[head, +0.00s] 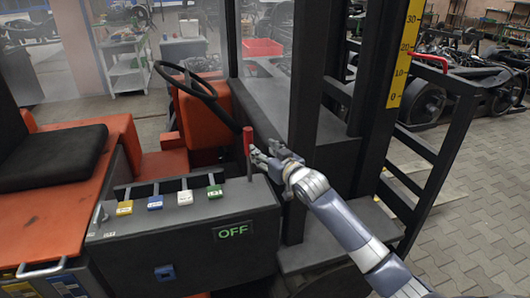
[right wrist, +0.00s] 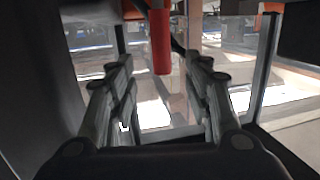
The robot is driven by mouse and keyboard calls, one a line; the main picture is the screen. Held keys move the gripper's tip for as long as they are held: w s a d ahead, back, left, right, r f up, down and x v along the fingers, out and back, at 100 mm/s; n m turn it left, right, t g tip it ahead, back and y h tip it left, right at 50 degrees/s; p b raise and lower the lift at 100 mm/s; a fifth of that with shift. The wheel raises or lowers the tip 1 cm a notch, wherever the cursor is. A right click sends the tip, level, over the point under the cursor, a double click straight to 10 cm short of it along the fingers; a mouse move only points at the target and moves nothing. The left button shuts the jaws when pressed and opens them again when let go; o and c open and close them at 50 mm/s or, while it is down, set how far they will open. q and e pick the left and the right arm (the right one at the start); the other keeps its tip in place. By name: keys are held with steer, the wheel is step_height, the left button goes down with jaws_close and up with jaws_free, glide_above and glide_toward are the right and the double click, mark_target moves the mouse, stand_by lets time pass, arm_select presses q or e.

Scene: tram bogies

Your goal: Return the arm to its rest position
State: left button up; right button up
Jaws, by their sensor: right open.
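My right arm (head: 345,225) reaches in from the lower right of the head view. Its gripper (head: 265,155) is open, close beside the red-handled lever (head: 248,140) on the grey control console. In the right wrist view the two fingers (right wrist: 160,85) stand apart, and the red handle (right wrist: 160,40) shows beyond and above the gap between them. Nothing is held between the fingers. I cannot tell whether a finger touches the lever. My left gripper is not in view.
The console (head: 190,245) has yellow, blue, white and green tagged levers and a green OFF sign (head: 233,231). A steering wheel (head: 198,82), black mast posts (head: 308,90) and a yellow scale (head: 405,50) stand close around the arm. Paved floor (head: 480,190) is clear at right.

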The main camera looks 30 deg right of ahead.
steer(key=s+a+f+n+g, duration=0.1)
steer(key=s+a+f+g, duration=0.2)
steer(key=s+a+f, duration=0.45)
steer(key=s+a+f+n+g, duration=0.1)
steer(key=s+a+f+g, duration=0.25)
steer(key=s+f, duration=0.6)
steer(key=s+a+f+g, duration=0.2)
steer(key=s, duration=0.7)
steer(key=s+a+f+g, duration=0.2)
steer(key=s+a, duration=0.1)
steer(key=s, duration=0.5)
steer(key=s+a+f+g, duration=0.2)
steer(key=s+g, duration=0.1)
steer(key=s, duration=0.6)
step_height(320, 180, down, 28)
steer(key=b, duration=0.3)
steer(key=s+d+f+g+b, duration=0.1)
steer(key=s+d+f+g, duration=0.1)
steer(key=s+f, duration=1.6)
steer(key=shift+d+f+n+y+b, duration=0.3)
steer(key=shift+d+f+n, duration=0.15)
steer(key=shift+d, duration=0.2)
